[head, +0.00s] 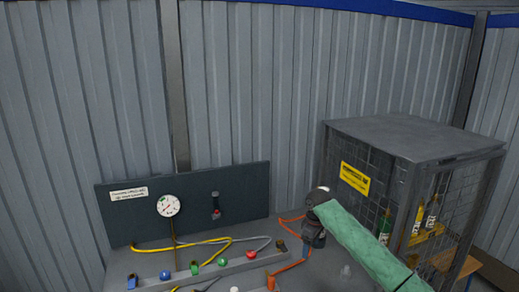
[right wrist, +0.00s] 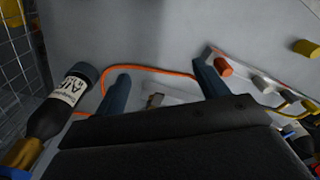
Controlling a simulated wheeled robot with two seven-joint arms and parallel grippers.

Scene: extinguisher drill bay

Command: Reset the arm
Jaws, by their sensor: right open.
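My right arm, in a green sleeve, comes in from the lower right of the head view. Its gripper (head: 308,250) points down over the right part of the grey bench, left of the wire cage. In the right wrist view the two dark fingers of the gripper (right wrist: 163,88) stand wide apart with nothing held between them. An orange hose (right wrist: 150,70) lies on the bench beyond and between the fingers. My left gripper is in neither view.
A dark panel (head: 240,196) carries a gauge (head: 168,206). Coloured knobs line a grey rail (head: 210,270) before it. A wire cage (head: 400,140) with cylinders stands right. A dark labelled bottle (right wrist: 62,105) is close left of the fingers. Bare bench lies beyond them.

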